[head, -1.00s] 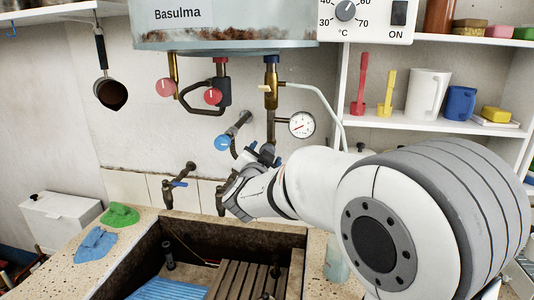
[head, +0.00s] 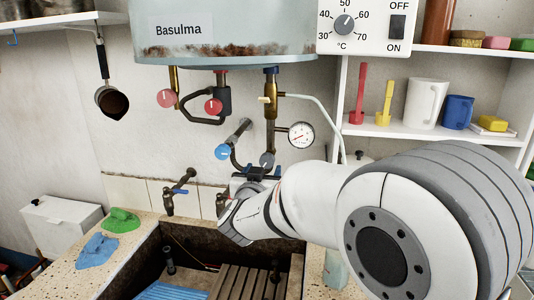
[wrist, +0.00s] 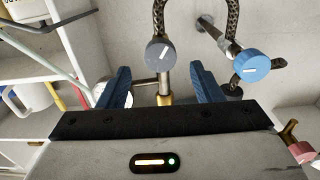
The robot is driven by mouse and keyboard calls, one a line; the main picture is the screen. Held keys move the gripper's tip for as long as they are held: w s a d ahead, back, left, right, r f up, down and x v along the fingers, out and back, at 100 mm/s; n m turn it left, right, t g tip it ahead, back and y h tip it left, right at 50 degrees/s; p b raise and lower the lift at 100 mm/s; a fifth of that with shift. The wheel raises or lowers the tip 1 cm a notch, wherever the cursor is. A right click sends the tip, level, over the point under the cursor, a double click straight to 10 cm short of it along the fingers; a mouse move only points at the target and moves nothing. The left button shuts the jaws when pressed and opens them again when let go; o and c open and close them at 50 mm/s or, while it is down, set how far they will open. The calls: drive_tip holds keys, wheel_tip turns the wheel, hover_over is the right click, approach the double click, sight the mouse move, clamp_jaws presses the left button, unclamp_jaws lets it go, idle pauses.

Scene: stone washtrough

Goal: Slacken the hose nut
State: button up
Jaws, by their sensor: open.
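My gripper (head: 257,172) is open below the boiler, in front of the pipes on the wall. In the wrist view its two dark blue fingers (wrist: 160,78) stand apart, either side of a vertical pipe with a grey round knob (wrist: 159,52) and a brass section (wrist: 164,99). Whether the fingers touch the pipe I cannot tell. A braided hose (wrist: 158,14) joins this pipe past the knob. I cannot make out for sure which part is the hose nut. In the head view the grey knob (head: 267,160) shows just above the gripper.
A blue knob (head: 222,151) on a wall pipe and a pressure gauge (head: 301,134) flank the pipe. Two red knobs (head: 213,106) hang under the boiler (head: 230,30). The stone trough (head: 140,258) lies below; a shelf (head: 395,130) holds mugs on the right.

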sight(267, 164)
drive_tip(key=shift+w+n+p, duration=0.15)
drive_tip(key=shift+n+p, duration=0.15)
drive_tip(key=shift+n, duration=0.9)
drive_tip(key=shift+w+d, duration=0.1)
drive_tip(key=shift+w, duration=0.15)
drive_tip(key=w, duration=0.2)
drive_tip(key=w+d+p, duration=0.1)
drive_tip(key=w, duration=0.4)
drive_tip(key=shift+d+p, duration=0.15)
drive_tip(key=shift+p, duration=0.25)
drive_tip(key=c, duration=1)
drive_tip(key=shift+f, duration=0.1)
drive_tip(key=shift+f+b, duration=0.1)
drive_tip(key=shift+b, duration=0.35)
